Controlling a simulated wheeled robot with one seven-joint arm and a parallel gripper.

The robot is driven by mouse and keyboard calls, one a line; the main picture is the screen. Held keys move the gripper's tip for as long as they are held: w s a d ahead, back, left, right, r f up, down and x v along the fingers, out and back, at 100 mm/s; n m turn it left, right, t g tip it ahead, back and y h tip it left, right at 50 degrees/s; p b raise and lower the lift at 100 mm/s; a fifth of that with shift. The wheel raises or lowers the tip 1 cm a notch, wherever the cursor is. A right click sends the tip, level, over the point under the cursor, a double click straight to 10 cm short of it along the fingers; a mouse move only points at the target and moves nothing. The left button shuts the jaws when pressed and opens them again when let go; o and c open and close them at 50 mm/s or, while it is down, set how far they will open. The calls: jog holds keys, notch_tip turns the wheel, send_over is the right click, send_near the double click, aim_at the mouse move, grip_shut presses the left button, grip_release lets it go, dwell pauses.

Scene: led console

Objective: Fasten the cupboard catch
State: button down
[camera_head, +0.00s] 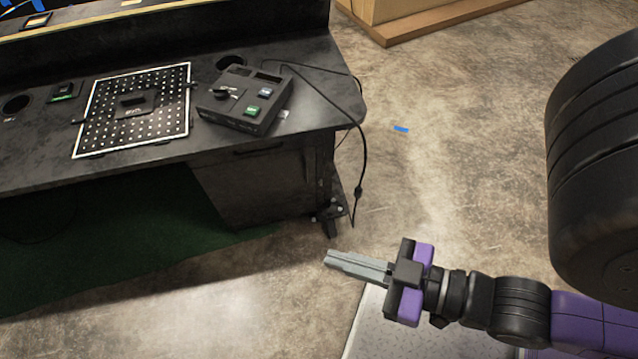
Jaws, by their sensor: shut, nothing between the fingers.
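A dark cupboard (258,190) sits under the right end of the black console desk (330,105). Its front is in shadow, and a dark handle-like strip shows near its top edge. I cannot make out the catch or whether it is fastened. My gripper (328,259) is shut and empty. It is in the lower middle of the view, to the right of and apart from the cupboard, with its grey fingers pointing left.
A control box (243,100) with a knob and two buttons stands on the desk, beside a perforated panel (135,108). A black cable (364,150) hangs off the desk's right end. A caster foot (328,218) stands below. Concrete floor (455,170) is open to the right.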

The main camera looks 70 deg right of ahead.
jog(key=c, duration=1.8)
grip_release()
jog(key=shift+f, duration=0.1)
jog(key=shift+c, duration=0.2)
jog(key=o, duration=0.4)
jog(key=w+d+f+m+t+h+b, duration=0.1)
jog(key=w+d+f+m+h+b, duration=0.1)
jog(key=f+b, duration=0.5)
jog(key=shift+w+d+f+m+h+b, duration=0.15)
jog(key=shift+w+d+m+h+b, duration=0.3)
jog(key=shift+w+d, duration=0.3)
jog(key=m+g+h+b, duration=0.5)
jog(key=m+h+b, duration=0.6)
jog(key=b, duration=1.5)
send_near(321, 181)
notch_tip(321, 181, up, 3)
jog(key=n, duration=0.2)
notch_tip(321, 181, down, 3)
jog(key=shift+m+h, duration=0.35)
jog(key=shift+f+b+x, duration=0.1)
jog(key=shift+b+x, duration=0.55)
jog(key=shift+x, duration=1.35)
jog(key=shift+f+b+x, duration=0.15)
jog(key=shift+b+x, duration=0.45)
jog(key=shift+x, duration=1.35)
jog(key=shift+w+a, duration=0.1)
jog(key=shift+c, duration=0.4)
